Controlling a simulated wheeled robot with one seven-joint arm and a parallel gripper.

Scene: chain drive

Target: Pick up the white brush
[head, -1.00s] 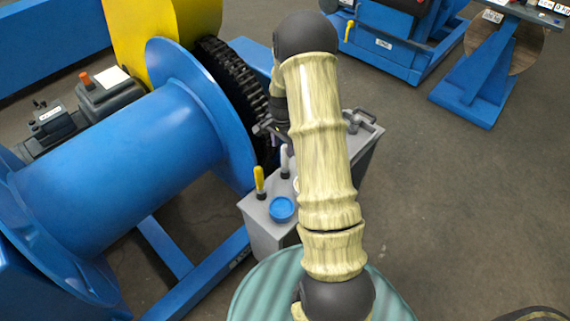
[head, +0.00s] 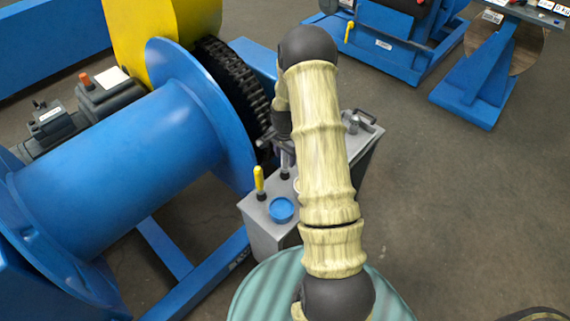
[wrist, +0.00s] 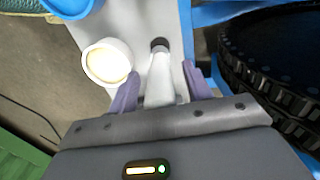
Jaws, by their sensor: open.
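The white brush (wrist: 161,88) stands in the wrist view with its white handle towards me and its dark end on the grey top. My gripper (wrist: 161,76) is open, with one purple-grey finger on each side of the handle. A gap shows between the handle and each finger. In the head view the gripper (head: 274,148) is low over the grey bench (head: 263,232), and the white brush (head: 285,163) is mostly hidden by it. The lower part of the handle is hidden by the gripper body in the wrist view.
A yellow-handled brush (head: 259,179) and a blue dish (head: 281,209) are on the bench. A white cup with cream contents (wrist: 107,62) is close left of the gripper in the wrist view. The black chain (wrist: 285,85) and blue drum (head: 120,165) are close by.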

